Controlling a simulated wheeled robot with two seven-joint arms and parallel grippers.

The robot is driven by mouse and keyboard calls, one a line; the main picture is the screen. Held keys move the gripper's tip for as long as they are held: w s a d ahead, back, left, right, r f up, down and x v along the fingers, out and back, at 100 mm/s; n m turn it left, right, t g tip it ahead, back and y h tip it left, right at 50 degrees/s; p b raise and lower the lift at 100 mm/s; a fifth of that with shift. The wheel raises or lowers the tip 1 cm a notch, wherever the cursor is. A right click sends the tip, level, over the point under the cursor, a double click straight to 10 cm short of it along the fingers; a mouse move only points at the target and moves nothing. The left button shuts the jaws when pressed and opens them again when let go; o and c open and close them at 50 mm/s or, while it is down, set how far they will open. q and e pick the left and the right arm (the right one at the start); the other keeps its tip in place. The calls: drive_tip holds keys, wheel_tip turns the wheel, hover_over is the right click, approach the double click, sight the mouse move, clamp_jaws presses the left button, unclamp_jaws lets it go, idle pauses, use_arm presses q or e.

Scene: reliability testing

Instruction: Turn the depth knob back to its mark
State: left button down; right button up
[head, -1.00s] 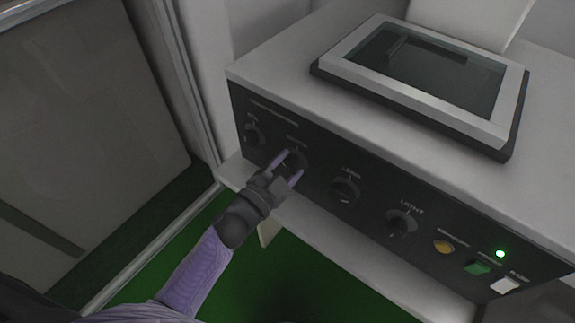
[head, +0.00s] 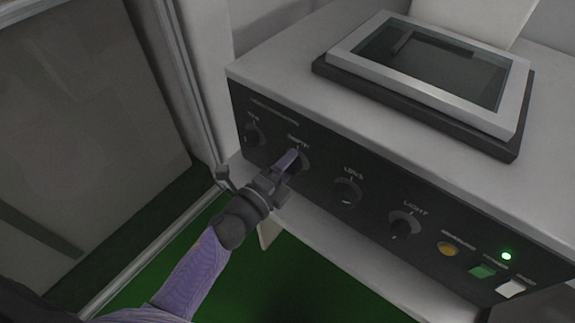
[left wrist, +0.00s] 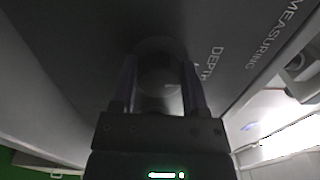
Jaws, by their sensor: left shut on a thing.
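The depth knob (head: 304,162) is a dark round knob on the black front panel, under its white label, second from the left. My left gripper (head: 290,161) is shut on it, with purple fingers reaching in from the lower left. In the left wrist view the depth knob (left wrist: 160,68) sits between the two fingers of the left gripper (left wrist: 160,85), beside the word DEPTH. A faint light line shows on its shaded face, but I cannot tell whether it meets the mark. In the head view my gripper covers part of the knob. My right gripper is out of view.
Other knobs sit on the panel: one at the far left (head: 254,135), the lens knob (head: 347,193) and the light knob (head: 401,227). Further right are a yellow button (head: 447,249), a green switch (head: 482,271) and a white switch (head: 511,288). A ledge (head: 330,248) juts out below.

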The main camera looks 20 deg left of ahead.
use_arm(q)
drive_tip(key=shift+m, duration=0.6)
drive_tip(key=shift+c, duration=0.5)
unclamp_jaws()
drive_tip(key=v, duration=1)
